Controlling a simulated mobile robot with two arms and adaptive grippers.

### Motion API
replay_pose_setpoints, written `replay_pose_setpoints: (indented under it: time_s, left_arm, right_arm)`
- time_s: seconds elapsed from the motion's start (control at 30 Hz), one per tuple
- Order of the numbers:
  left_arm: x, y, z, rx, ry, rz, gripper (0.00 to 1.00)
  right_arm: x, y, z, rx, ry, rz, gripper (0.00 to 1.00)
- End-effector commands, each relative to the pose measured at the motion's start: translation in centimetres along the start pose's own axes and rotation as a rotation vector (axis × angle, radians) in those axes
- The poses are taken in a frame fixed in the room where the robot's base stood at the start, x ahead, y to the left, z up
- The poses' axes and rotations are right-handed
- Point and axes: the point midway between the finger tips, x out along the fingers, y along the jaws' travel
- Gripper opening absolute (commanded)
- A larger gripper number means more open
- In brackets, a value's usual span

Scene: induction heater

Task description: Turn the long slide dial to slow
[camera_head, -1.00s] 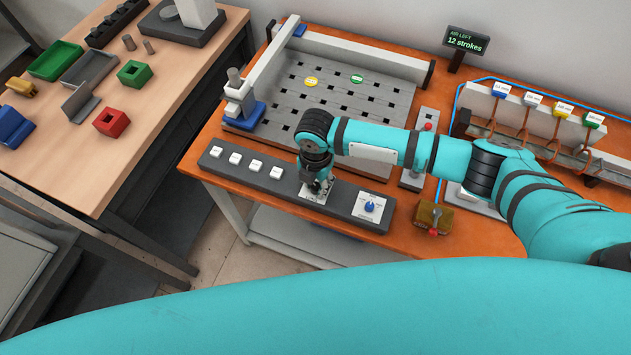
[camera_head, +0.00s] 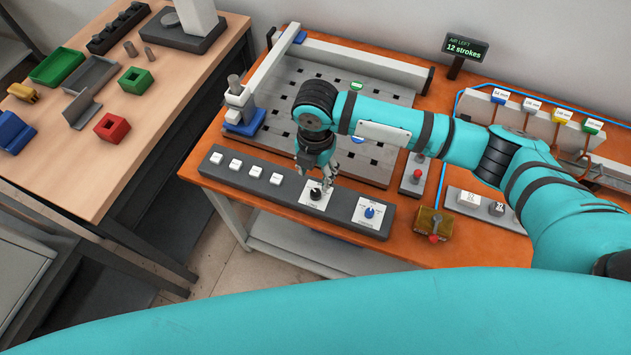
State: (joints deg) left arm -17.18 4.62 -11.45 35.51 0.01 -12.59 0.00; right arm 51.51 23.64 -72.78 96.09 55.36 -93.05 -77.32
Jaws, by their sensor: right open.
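A long dark control panel (camera_head: 232,181) lies along the front edge of the orange bench. It carries a black dial (camera_head: 315,194) on a white plate and, to its right, a blue dial (camera_head: 369,212) on another white plate. The plate lettering is too small to read, so I cannot tell which dial is the long slide one. My right gripper (camera_head: 328,190) is open and empty, pointing down just above and behind the black dial. I cannot tell whether a fingertip touches it. My left gripper is not in view.
Several white buttons (camera_head: 254,171) sit left of the dials. A brass box with a red-tipped lever (camera_head: 433,224) stands to the right. Behind is a slotted plate (camera_head: 290,80) with a gantry, partly hidden by my arm. A display (camera_head: 467,46) reads "12 strokes".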

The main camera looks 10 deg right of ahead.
Motion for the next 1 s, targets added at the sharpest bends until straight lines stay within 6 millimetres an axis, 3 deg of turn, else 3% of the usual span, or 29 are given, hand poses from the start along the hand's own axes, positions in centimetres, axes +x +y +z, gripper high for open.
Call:
replay_pose_setpoints:
  time_s: [0.1,0.3,1.0]
  left_arm:
    - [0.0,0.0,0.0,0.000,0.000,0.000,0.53]
    - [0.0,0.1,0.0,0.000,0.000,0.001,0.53]
    - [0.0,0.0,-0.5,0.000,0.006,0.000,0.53]
  right_arm:
    - [-1.9,0.1,0.0,-0.001,-0.001,0.002,0.49]
    - [-3.3,0.0,0.0,0.000,-0.001,0.000,0.49]
    - [-3.4,0.0,0.0,-0.001,0.000,-0.001,0.49]
